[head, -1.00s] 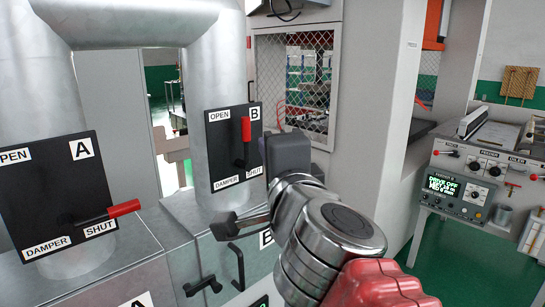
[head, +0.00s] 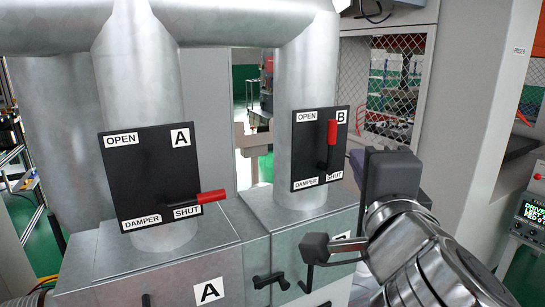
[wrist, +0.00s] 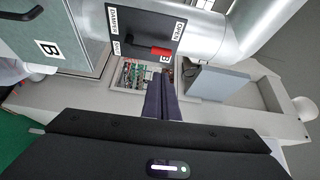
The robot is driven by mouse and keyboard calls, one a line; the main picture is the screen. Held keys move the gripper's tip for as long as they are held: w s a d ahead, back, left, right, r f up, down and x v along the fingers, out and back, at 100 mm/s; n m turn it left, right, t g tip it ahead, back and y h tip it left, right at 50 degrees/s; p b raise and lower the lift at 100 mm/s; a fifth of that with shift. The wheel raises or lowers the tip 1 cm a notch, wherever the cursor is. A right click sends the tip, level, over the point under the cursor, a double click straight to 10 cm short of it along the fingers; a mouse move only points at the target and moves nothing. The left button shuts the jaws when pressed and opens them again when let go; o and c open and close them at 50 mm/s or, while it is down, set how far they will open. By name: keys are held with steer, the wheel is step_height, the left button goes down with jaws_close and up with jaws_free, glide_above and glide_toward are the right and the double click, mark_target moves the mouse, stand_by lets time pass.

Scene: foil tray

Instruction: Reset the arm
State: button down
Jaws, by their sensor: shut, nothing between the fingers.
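My gripper (head: 357,166) is at the right in the head view, to the right of damper panel B (head: 305,160), its fingers partly hidden by its dark housing. In the wrist view, the dark fingers (wrist: 160,80) are together with nothing between them, below panel B (wrist: 128,30) in the picture. Lever B, with its red grip (head: 332,134), stands upright. Lever A, with its red grip (head: 211,196), points right, above the SHUT label of panel A (head: 150,165). My gripper looks apart from both levers.
Large metal ducts (head: 137,70) rise behind the panels from grey cabinets (head: 235,262) with black handles (head: 270,281). A mesh window (head: 395,75) and grey walls stand behind my arm. A control box (head: 528,220) is at the right edge.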

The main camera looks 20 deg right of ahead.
steer(key=w+a+r+n+t+y, duration=0.1)
steer(key=w+a+n+t+y, duration=0.1)
steer(key=a+n+y, duration=0.5)
steer(key=a+f+n+g+y, duration=0.3)
steer(key=a+f+n, duration=0.4)
steer(key=a+f, duration=0.1)
steer(key=s+d+f+n+g+h, duration=0.1)
steer(key=s+f+n+g, duration=0.1)
steer(key=f, duration=0.6)
steer(key=s+d+f+n+g+h, duration=0.1)
steer(key=s+d+f+n+g, duration=0.1)
steer(key=f+g, duration=0.3)
steer(key=s+d+f+n+g+h, duration=0.1)
steer(key=s+d+f+n+g, duration=0.1)
steer(key=f, duration=0.8)
steer(key=shift+s+f+n+g+h, duration=0.4)
steer(key=shift+s+n+g, duration=0.2)
steer(key=shift+n+g, duration=0.15)
